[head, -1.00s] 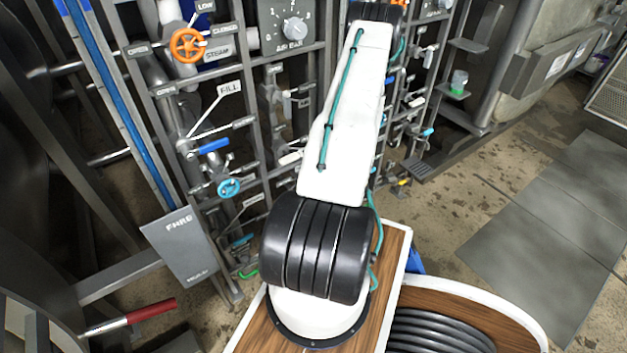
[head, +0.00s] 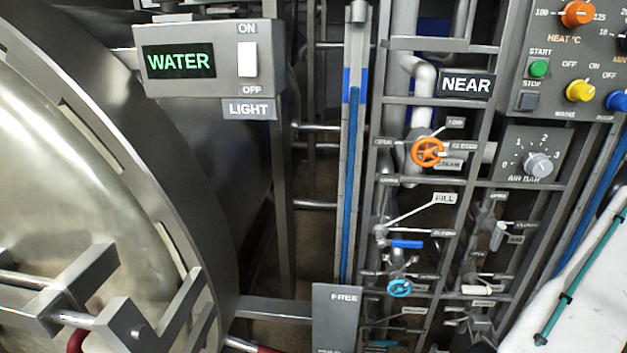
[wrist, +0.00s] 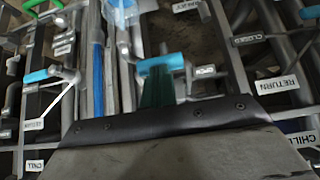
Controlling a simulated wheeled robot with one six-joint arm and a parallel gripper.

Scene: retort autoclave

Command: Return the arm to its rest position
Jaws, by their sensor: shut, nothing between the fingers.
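In the head view, part of my white arm (head: 585,290) with its teal cable crosses the lower right corner. The rest of the arm is outside that picture. My gripper (wrist: 158,86) shows in the wrist view as narrow dark green fingers beyond a wide grey and black body. The fingers are shut and empty. They point at the pipework, in line with a light blue lever (wrist: 160,63) behind them; I cannot tell the gap between the two.
The head view shows an orange valve wheel (head: 428,152), a blue valve wheel (head: 400,287), an AIR BAR dial (head: 538,164) and a WATER display (head: 180,62). The round metal vessel (head: 70,170) fills the left. Pipes and labels, including RETURN (wrist: 277,85), surround the gripper in the wrist view.

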